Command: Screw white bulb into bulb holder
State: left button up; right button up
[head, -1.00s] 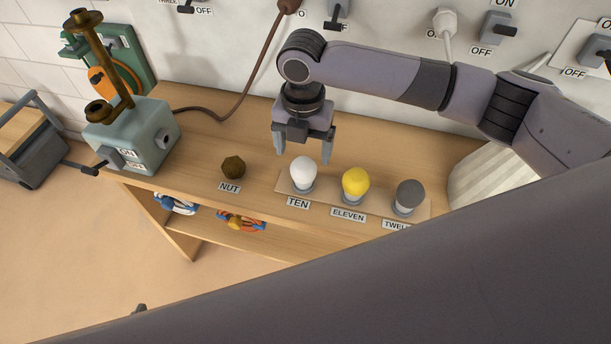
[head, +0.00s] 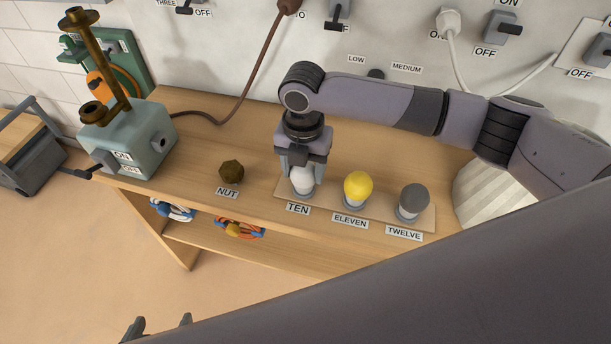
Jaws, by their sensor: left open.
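The white bulb (head: 302,184) stands upright at the label TEN on a thin wooden strip. My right gripper (head: 303,180) points down over it, with its fingers on either side of the glass, close against it; the bulb's top is partly hidden. My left gripper (head: 159,328) shows only as two fingertips at the bottom edge, apart and empty, far from the bulb. A brass fixture (head: 112,68) with round cup-like ends rises from a teal box at the left; it looks like the bulb holder.
A yellow bulb (head: 358,187) and a grey bulb (head: 413,200) stand just right of the white one. A brown nut (head: 231,172) sits to its left. The teal box (head: 130,140) has a cable behind it. The shelf top between nut and box is clear.

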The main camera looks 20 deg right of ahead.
jog(key=shift+r+p, duration=0.7)
jog(key=shift+p, duration=0.4)
dwell(0.5)
jog(key=shift+r+p, duration=1)
jog(key=shift+p, duration=0.15)
